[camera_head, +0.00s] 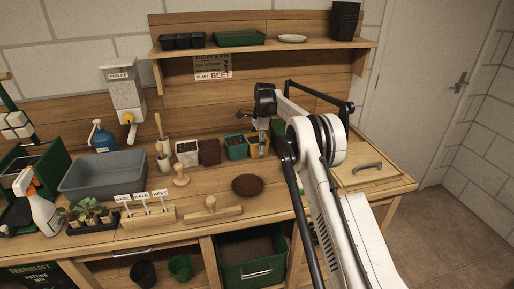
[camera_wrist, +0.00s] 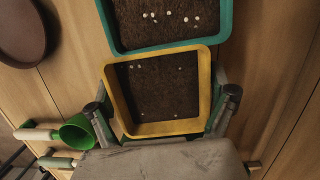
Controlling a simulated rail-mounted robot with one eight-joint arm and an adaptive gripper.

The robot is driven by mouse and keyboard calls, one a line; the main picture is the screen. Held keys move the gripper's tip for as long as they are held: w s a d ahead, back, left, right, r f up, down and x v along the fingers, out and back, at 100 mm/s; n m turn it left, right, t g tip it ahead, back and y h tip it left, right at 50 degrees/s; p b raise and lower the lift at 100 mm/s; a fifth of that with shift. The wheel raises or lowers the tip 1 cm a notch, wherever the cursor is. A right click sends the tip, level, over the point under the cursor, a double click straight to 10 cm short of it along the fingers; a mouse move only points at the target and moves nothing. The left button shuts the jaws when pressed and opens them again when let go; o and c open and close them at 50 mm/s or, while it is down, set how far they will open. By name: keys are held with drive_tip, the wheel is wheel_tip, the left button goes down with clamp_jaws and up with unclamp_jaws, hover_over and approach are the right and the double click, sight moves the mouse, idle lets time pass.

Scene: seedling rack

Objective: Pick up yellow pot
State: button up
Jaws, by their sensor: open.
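The yellow pot (camera_wrist: 112,98) is square, filled with dark soil and dotted with a few white specks. In the head view the yellow pot (camera_head: 254,151) stands on the bench at the right end of a row of pots, partly hidden by my gripper and arm. My gripper (camera_wrist: 163,106) is open, with one finger on either side of the yellow pot in the wrist view. I cannot tell whether the fingers touch its walls.
A teal pot (camera_head: 235,148) stands close beside the yellow pot, with brown (camera_head: 209,151) and white (camera_head: 187,149) pots farther left. A brown saucer (camera_head: 248,185) lies in front. A shelf (camera_head: 270,47) runs above. Bare bench shows around the saucer.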

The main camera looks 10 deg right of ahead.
drive_tip(key=shift+a+f, duration=0.1)
drive_tip(key=shift+f, duration=0.45)
drive_tip(key=c, duration=1.5)
drive_tip(key=shift+o, duration=0.2)
